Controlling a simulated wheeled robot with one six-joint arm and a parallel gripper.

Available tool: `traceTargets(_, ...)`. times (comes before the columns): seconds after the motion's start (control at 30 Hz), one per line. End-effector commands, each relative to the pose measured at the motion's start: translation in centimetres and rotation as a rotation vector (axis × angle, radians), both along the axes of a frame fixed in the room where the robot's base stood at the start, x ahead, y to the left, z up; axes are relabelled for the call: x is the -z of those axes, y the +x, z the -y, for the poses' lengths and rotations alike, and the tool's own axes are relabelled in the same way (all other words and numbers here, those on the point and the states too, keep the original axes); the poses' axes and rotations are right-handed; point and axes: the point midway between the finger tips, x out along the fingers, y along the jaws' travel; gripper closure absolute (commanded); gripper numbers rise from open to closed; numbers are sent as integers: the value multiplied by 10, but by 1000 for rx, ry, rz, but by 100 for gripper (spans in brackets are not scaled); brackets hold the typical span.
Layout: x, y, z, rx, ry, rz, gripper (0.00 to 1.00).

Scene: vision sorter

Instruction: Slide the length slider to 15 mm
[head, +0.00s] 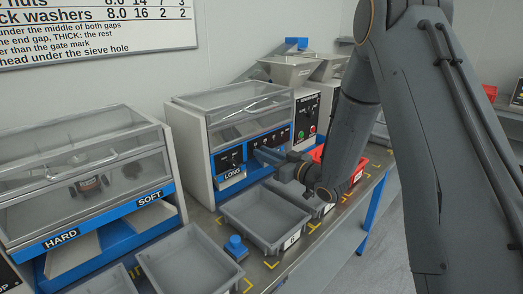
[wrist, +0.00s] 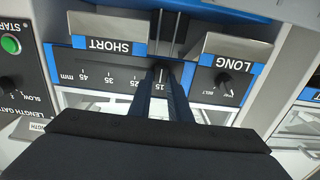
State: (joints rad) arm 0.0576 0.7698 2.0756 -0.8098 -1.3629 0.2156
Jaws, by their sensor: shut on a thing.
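The length slider scale (wrist: 108,76) appears upside down in the wrist view, on a dark panel marked 45, 35, 25 and 15 mm. My gripper (wrist: 174,70) is over the scale's 15 end, its two blue-grey fingers close together and shut on the length slider's knob. The knob itself is hidden between the fingers, so its exact reading cannot be told; the fingers stand at or just beside the 15 mark. In the head view my gripper (head: 268,156) reaches the front of the sorting machine (head: 196,150), near its LONG label.
The SHORT (wrist: 108,45) and LONG (wrist: 234,64) chute labels flank the fingers. A small knob (wrist: 224,88) sits under LONG, and a green start button (wrist: 10,44) is at the left. Grey bins (head: 262,222) and a blue-topped object (head: 235,246) stand on the bench in front.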

Motion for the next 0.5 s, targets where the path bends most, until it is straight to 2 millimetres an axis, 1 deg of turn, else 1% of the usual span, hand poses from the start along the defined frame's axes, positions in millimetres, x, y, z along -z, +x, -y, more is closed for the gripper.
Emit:
traceTargets(0.1,-1,-4,6,17,-2,1,100)
traceTargets(0.33,-1,-4,5,13,-1,2,100)
traceTargets(0.37,-1,-4,4,13,-1,2,78)
traceTargets(0.43,-1,-4,5,14,-1,2,66)
traceTargets(0.5,-1,-4,6,16,-1,2,64)
